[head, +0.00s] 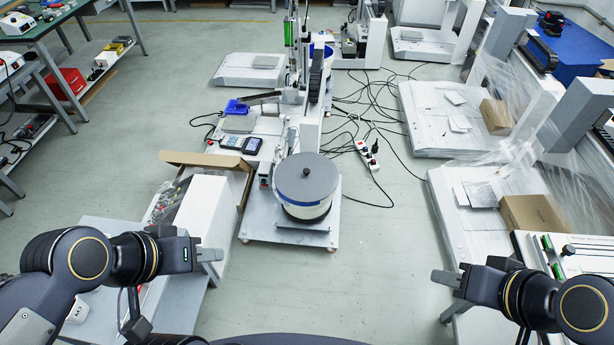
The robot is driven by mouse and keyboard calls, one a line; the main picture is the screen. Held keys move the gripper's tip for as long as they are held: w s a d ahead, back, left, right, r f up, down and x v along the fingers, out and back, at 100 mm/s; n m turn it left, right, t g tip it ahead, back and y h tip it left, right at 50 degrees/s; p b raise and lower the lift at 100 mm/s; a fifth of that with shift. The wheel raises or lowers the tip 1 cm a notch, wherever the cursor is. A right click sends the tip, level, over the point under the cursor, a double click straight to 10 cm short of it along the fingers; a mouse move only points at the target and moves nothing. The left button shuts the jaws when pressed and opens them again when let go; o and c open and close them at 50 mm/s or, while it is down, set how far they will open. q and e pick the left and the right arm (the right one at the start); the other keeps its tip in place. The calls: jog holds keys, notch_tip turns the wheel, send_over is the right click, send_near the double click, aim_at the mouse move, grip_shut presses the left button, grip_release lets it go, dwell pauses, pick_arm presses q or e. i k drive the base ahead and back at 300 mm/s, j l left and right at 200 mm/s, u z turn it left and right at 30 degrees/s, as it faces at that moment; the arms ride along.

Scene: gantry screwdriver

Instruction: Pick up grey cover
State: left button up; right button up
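The grey cover (306,178) is a round flat lid with a small dark knob at its middle. It lies on top of a white round bowl (306,210) with a blue band, at the front end of the central machine. My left gripper (212,264) is at the lower left, apart from the cover and nearer to me. Its fingertips are small and seen edge-on, so its opening is unclear. My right gripper (448,294) is at the lower right, well apart from the cover. Its two fingers look spread with nothing between them.
An open cardboard box (245,165) and a white box (205,213) stand left of the bowl. Cables and a white power strip (367,155) lie on the floor to its right. White platforms with brown boxes (533,213) stand at the right. The floor in front of the bowl is clear.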

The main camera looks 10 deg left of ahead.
aim_at(304, 178)
jog(key=u, duration=0.4)
jog(key=i+l+u, duration=0.2)
jog(key=i+u, duration=0.2)
jog(key=i+l+u, duration=0.4)
jog(key=i+l, duration=0.5)
jog(key=i+u, duration=0.05)
